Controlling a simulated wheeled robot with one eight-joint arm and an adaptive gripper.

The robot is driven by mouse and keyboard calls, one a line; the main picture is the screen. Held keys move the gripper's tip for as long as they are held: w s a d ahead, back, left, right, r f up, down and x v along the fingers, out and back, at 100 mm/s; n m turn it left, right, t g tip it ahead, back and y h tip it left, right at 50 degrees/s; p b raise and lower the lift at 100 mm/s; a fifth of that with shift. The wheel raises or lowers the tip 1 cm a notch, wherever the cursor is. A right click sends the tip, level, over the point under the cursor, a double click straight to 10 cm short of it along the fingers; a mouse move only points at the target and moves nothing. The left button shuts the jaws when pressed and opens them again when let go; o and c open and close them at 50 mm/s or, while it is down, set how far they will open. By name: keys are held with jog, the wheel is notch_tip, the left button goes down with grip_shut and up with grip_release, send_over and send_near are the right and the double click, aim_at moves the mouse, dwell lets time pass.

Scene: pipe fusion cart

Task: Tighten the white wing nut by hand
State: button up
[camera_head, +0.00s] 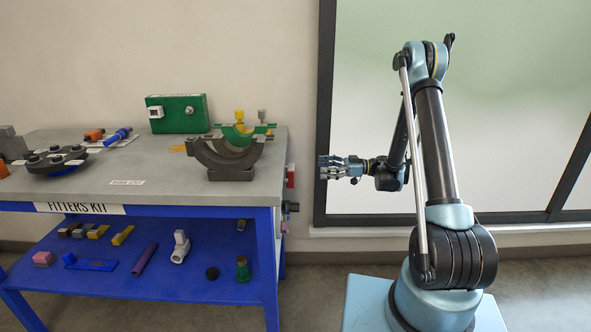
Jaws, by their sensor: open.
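I cannot single out the white wing nut with certainty. A pale knob (262,116) stands on top of the green half-ring clamp (232,135), to the right of a yellow knob (239,116). Its details are too small to tell. A dark grey half-ring cradle (226,163) stands in front of the green clamp near the right end of the cart top. My gripper (324,167) is open and empty, pointing left. It is in the air to the right of the cart, apart from the clamp.
The blue cart (262,225) has a grey top (150,170). Loose parts fill the lower shelf. Small red and dark fittings (290,176) stick out from the right end.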

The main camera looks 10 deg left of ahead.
aim_at(290, 168)
jog(key=x, duration=1.1)
jog(key=shift+a, duration=0.35)
jog(key=shift+s, duration=0.15)
jog(key=c, duration=1.1)
